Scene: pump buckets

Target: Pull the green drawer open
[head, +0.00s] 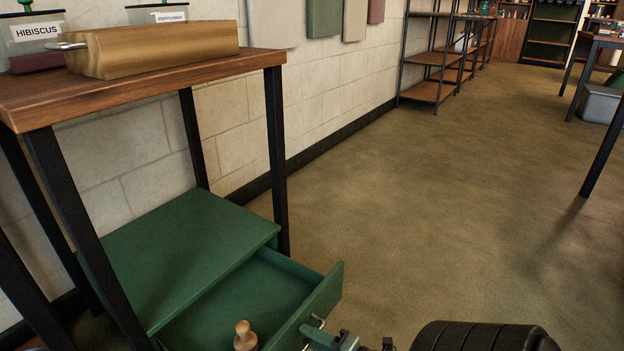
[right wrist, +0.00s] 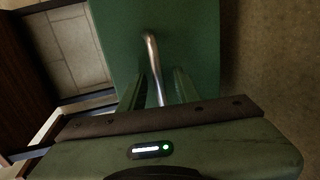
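The green drawer (head: 312,305) stands pulled out from its green cabinet (head: 180,245) below the wooden table, with its inside showing. In the right wrist view, the green drawer front (right wrist: 192,35) carries a curved metal handle (right wrist: 151,50). My right gripper (right wrist: 158,82) is at the handle, which lies between its two green fingers. A gap shows on both sides of the bar, so the fingers look open around it. In the head view, my right gripper (head: 322,338) is partly visible at the bottom edge, by the drawer front. My left gripper is not in view.
A wooden peg-like piece (head: 245,337) stands in the drawer. The table (head: 150,85) above has black legs and bears a wooden block (head: 155,48) and labelled containers (head: 35,35). Shelves (head: 430,58) stand along the wall.

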